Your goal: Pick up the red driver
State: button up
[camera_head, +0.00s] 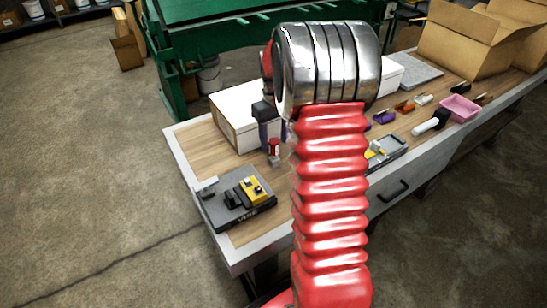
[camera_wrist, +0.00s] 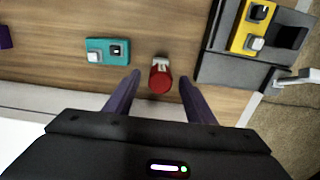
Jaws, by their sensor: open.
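The red driver (camera_wrist: 161,78) shows in the wrist view as a short red cylinder with a pale grey part at its far end, on the wood bench top. It also shows in the head view (camera_head: 273,146), small, close to my gripper. My gripper (camera_wrist: 160,84) is open, with one dark purple finger on each side of the driver and visible gaps between. I cannot tell whether the fingertips are level with it or above it. In the head view my arm hides the bench behind it.
A dark grey case (camera_head: 223,206) with a yellow device (camera_head: 252,190) lies near the bench's left end. A white-topped box (camera_head: 238,110) stands behind my gripper. A teal block (camera_wrist: 108,51) lies left of the driver in the wrist view. A pink tray (camera_head: 460,107) is farther right.

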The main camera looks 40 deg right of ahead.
aim_at(274, 155)
jog(key=shift+f, duration=1.3)
jog(key=shift+f, duration=2.6)
jog(key=shift+c, duration=0.3)
jog(key=c, duration=1.1)
jog(key=shift+w+r, duration=0.1)
jog(key=shift+c, duration=0.2)
notch_tip(274, 155, up, 10)
jog(key=shift+f, duration=0.1)
